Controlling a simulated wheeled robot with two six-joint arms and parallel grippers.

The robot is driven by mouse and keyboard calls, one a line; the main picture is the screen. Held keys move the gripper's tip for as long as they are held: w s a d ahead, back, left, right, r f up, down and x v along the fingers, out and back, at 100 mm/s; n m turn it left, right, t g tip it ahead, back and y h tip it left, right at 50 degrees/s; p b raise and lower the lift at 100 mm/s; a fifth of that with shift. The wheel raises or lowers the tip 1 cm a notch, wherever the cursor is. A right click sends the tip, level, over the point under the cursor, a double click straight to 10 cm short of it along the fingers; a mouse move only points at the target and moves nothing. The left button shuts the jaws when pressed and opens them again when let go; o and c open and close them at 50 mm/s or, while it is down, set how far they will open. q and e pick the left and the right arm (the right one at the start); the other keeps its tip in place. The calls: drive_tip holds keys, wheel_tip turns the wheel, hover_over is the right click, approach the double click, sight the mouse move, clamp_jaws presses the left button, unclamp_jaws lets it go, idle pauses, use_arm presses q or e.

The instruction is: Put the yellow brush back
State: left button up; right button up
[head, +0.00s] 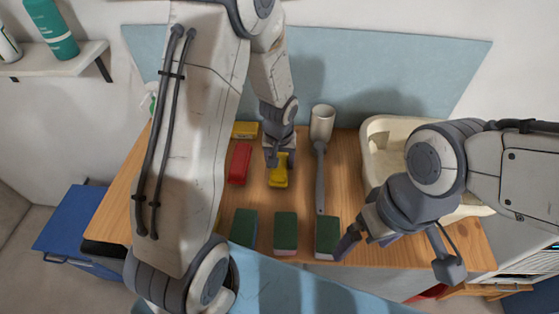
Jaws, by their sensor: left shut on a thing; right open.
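The yellow brush (279,177) is at the middle of the wooden counter (340,190). My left gripper (280,160) comes down from above and is shut on it, hiding its far part. I cannot tell whether the brush touches the counter. A red brush (239,164) lies to its left, and another yellow object (245,130) lies behind that, partly hidden by my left arm. My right gripper (350,240) is open and empty near the counter's front edge, beside the rightmost green sponge (327,234).
Green sponges (285,231) (244,225) line the front edge. A long-handled grey tool with a white cup-shaped head (322,122) lies to the right of the brush. A cream basin (378,126) stands at the right, partly behind my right arm. A shelf (62,65) holds bottles at upper left.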

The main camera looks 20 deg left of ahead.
use_arm(q)
drive_tip(key=shift+f, duration=0.15)
drive_tip(key=o, duration=1.4)
drive_tip(key=shift+o, duration=0.2)
drive_tip(key=shift+r, duration=0.5)
wheel_tip(320, 180, up, 11)
drive_tip(key=s, duration=0.1)
drive_tip(key=shift+s+d+r, duration=0.15)
drive_tip(key=shift+s+d, duration=0.1)
drive_tip(key=shift+s, duration=0.1)
